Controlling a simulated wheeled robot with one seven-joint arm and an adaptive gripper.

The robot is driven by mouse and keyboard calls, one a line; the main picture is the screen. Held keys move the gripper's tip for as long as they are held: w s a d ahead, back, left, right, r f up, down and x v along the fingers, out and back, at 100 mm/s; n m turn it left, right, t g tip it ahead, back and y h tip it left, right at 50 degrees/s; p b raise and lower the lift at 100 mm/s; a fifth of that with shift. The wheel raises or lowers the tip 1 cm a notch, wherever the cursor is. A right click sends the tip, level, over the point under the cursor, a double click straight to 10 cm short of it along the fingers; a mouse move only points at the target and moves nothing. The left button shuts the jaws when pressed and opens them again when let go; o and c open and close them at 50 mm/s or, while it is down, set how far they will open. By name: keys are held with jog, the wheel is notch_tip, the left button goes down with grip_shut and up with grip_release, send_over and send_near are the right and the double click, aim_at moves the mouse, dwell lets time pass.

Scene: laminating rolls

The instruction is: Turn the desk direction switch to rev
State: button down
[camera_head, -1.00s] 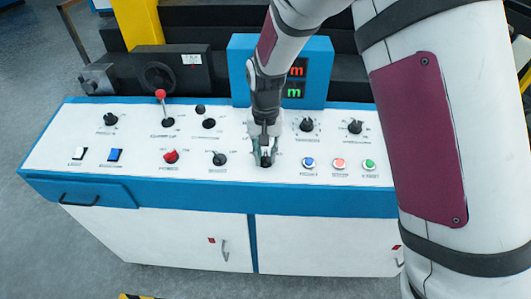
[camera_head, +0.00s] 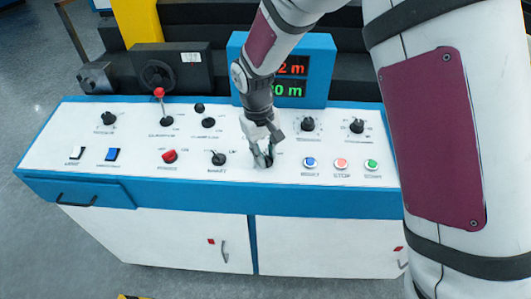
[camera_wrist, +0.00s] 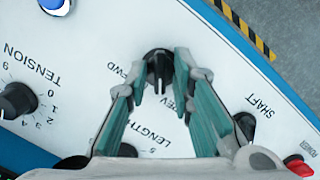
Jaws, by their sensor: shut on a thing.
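The direction switch is a small black rotary knob (camera_wrist: 158,62) in the wrist view, with FWD and REV lettering beside it, seen upside down. Its narrow pointer end faces the bottom of that view, between the two words; the exact setting is hard to tell. My gripper (camera_wrist: 161,78) has its two teal-padded fingers on either side of the knob, closed on it. In the head view my gripper (camera_head: 262,157) reaches down to the front middle of the white desk panel (camera_head: 60,135), tilted, and mostly hides the knob.
The black shaft knob (camera_head: 218,158) is close on the left, and the red power switch (camera_head: 169,156) lies beyond it. Blue (camera_head: 310,162), red (camera_head: 341,163) and green (camera_head: 372,164) buttons are on the right. The tension knob (camera_wrist: 15,100) is nearby. A blue display box (camera_head: 319,60) stands behind.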

jog(key=shift+n, duration=0.9)
jog(key=shift+s, duration=0.1)
jog(key=c, duration=1.7)
grip_release()
jog(key=shift+f, duration=0.1)
notch_tip(320, 180, up, 12)
jog(key=a, duration=0.1)
jog(key=shift+s+a, duration=0.25)
